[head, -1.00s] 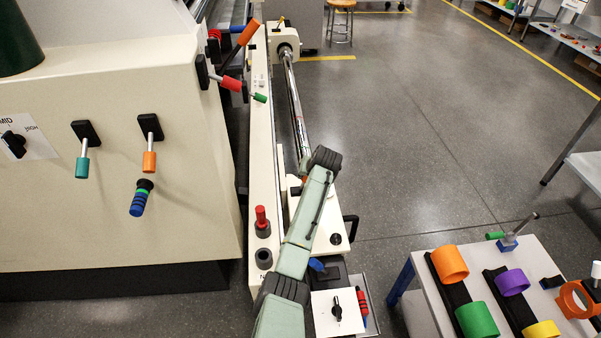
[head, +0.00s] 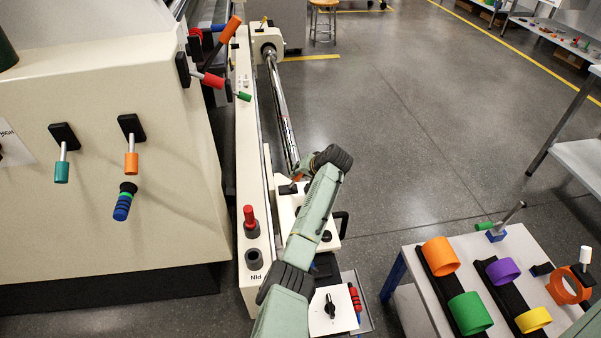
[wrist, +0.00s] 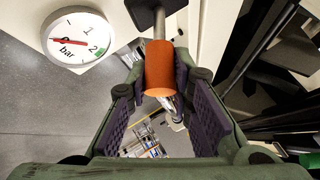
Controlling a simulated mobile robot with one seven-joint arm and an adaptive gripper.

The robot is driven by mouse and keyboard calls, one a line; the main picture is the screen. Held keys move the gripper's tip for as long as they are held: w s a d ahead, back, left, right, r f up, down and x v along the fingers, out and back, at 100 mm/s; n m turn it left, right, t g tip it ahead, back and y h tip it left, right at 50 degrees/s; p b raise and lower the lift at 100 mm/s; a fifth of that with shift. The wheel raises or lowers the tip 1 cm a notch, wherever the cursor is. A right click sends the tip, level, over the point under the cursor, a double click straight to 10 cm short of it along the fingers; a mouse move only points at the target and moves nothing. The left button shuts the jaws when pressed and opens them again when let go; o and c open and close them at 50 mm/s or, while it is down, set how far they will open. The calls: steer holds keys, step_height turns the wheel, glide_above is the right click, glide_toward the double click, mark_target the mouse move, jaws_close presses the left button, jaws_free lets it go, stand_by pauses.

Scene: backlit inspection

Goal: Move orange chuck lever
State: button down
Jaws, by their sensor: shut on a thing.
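The orange chuck lever shows in the wrist view as an orange cylindrical handle (wrist: 160,70) on a grey rod. The rod runs up to a dark mount. My gripper (wrist: 160,76) has its purple-padded fingers on both sides of the handle and is shut on it. In the head view my gripper reaches the cream carriage beside the long rail. A small bit of orange (head: 297,177) shows there; my arm hides most of the rest.
A round bar gauge (wrist: 77,36) is close to my gripper, at upper left in the wrist view. The cream machine (head: 100,230) with other levers, including an orange one (head: 131,162), stands left. A bench (head: 410,260) with coloured rings stands right. Open floor lies beyond.

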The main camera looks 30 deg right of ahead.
steer(key=c, duration=1.7)
jaws_free()
steer(key=shift+d, duration=0.2)
steer(key=shift+o, duration=1.4)
steer(key=shift+a, duration=0.1)
steer(key=shift+s, duration=0.1)
steer(key=v, duration=1.1)
steer(key=shift+s+r, duration=0.3)
